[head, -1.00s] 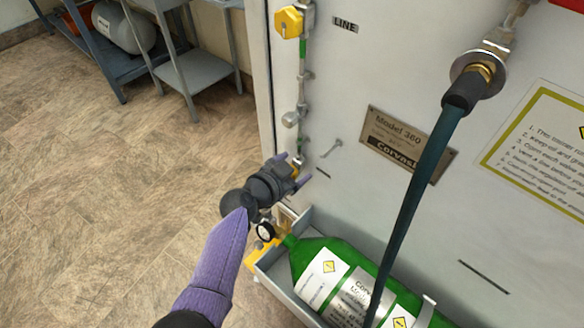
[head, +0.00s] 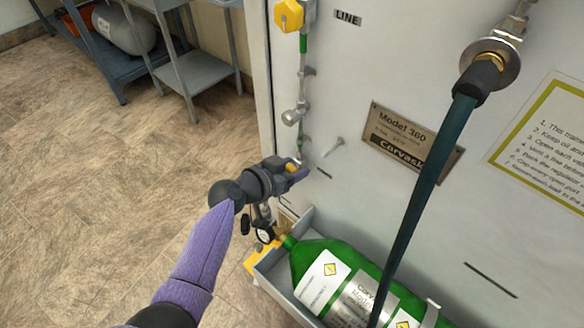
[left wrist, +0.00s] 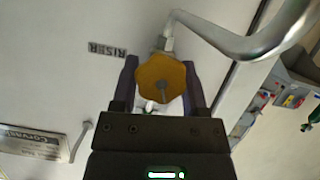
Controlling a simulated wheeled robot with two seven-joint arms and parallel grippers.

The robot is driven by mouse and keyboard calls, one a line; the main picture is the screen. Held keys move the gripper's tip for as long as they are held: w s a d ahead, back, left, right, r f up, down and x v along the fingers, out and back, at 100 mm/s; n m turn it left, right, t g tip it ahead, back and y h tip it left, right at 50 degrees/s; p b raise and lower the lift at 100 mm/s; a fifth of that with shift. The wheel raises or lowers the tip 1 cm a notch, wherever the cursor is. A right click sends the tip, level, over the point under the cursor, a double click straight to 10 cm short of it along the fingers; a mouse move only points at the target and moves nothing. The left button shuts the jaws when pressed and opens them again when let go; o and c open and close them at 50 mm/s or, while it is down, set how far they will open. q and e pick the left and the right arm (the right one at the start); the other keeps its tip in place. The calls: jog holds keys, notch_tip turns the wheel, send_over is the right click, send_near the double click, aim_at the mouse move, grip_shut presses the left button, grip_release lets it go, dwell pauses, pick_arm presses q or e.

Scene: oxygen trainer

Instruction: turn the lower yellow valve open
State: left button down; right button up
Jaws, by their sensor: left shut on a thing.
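The lower yellow valve (left wrist: 160,80) is a faceted knob at the middle of the left wrist view, near a RISER label. The two dark fingers of my left gripper (left wrist: 161,84) stand on either side of it, shut on it. In the head view my left gripper (head: 294,170) is at the panel's left edge, above the green cylinder. There it hides most of the lower valve, and only a small yellow part (head: 291,167) shows. My right gripper is in neither view.
An upper yellow valve (head: 288,15) sits on the same pipe near a LINE label (head: 348,18). A green cylinder (head: 322,258) lies in a tray below, with a gauge (head: 264,235) beside it. A dark hose (head: 421,200) hangs at right. Open floor lies left.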

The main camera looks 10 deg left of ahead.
pick_arm(q)
jog(key=shift+c, duration=0.5)
grip_release()
jog(key=shift+s+a+r, duration=0.15)
jog(key=shift+s, duration=0.05)
jog(key=p+v, duration=0.4)
jog(key=v, duration=0.5)
jog(key=shift+s, duration=0.15)
jog(key=shift+a, duration=0.1)
